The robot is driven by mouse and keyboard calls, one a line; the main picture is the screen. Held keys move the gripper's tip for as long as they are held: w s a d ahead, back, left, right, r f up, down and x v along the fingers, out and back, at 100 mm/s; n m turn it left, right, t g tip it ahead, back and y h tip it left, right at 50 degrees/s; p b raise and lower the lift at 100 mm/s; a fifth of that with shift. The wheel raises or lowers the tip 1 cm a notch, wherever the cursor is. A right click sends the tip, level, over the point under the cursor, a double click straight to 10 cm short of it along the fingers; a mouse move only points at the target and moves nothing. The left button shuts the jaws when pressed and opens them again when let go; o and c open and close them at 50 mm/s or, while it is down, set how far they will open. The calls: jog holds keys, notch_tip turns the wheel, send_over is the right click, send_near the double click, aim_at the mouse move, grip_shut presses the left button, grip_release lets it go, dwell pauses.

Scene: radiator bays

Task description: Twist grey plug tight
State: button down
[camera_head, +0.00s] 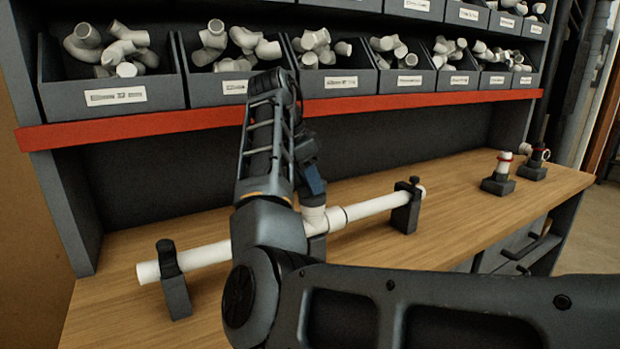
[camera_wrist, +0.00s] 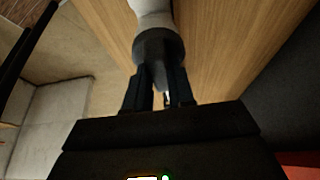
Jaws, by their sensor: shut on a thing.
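The grey plug (camera_wrist: 157,46) shows in the wrist view as a dark round cap with a narrow grip tab, seated on the end of a white pipe fitting (camera_wrist: 152,6). My gripper (camera_wrist: 160,90) is shut on the plug's tab, one finger on each side. In the head view my gripper (camera_head: 313,183) points down at the upright branch of the white tee (camera_head: 314,214), in the middle of a white pipe run. There the plug is hidden by my gripper and arm. How deep the plug sits cannot be told.
The pipe (camera_head: 370,207) rests in dark clamp stands, one at left (camera_head: 174,283) and one at right (camera_head: 405,208), on a wooden bench (camera_head: 455,215). Bins of white fittings (camera_head: 115,95) stand behind, above a red shelf edge (camera_head: 150,122). Small fittings on dark stands (camera_head: 498,186) are at right.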

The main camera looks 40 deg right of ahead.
jog(key=shift+s+f, duration=0.15)
jog(key=shift+f, duration=0.2)
jog(key=c, duration=1)
grip_release()
jog(key=shift+o, duration=0.2)
jog(key=shift+r, duration=0.1)
jog(key=shift+r, duration=0.15)
jog(key=shift+w+a+r, duration=0.1)
jog(key=shift+w+r, duration=0.1)
jog(key=shift+r, duration=0.05)
jog(key=v, duration=0.7)
